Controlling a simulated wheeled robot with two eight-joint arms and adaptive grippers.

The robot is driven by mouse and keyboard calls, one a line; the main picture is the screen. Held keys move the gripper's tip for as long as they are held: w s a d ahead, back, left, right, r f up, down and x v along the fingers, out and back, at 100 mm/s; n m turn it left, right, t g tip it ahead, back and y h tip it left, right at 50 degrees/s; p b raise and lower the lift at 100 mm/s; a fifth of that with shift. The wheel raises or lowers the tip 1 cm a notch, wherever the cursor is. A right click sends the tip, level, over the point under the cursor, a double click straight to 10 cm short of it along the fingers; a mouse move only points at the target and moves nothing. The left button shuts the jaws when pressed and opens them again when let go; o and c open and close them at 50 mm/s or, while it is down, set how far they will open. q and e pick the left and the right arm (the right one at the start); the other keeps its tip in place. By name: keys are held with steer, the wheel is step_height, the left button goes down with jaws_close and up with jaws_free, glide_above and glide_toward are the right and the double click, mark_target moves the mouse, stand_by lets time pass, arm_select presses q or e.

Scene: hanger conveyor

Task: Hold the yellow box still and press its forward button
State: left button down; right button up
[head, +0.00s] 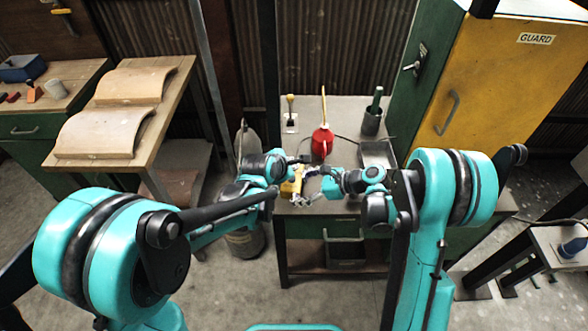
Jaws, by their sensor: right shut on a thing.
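The small yellow box (288,188) is at the left front edge of the grey workbench, between my two grippers. My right gripper (302,197) reaches in from the right and is shut on the yellow box. My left gripper (300,161) reaches in from the left, just above and behind the box; its fingers are too small and dark to tell whether they are open. The box's buttons cannot be made out, as the grippers partly cover it.
A yellow and green cabinet (500,80) stands at the right. A wooden table with curved boards (105,130) is at the left.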

arm_select(q)
steer(key=shift+f, duration=0.65)
stand_by(1.2)
steer(key=shift+r, duration=1.1)
steer(key=shift+r, duration=0.1)
step_height(320, 180, up, 5)
steer(key=shift+f, duration=0.1)
stand_by(0.8)
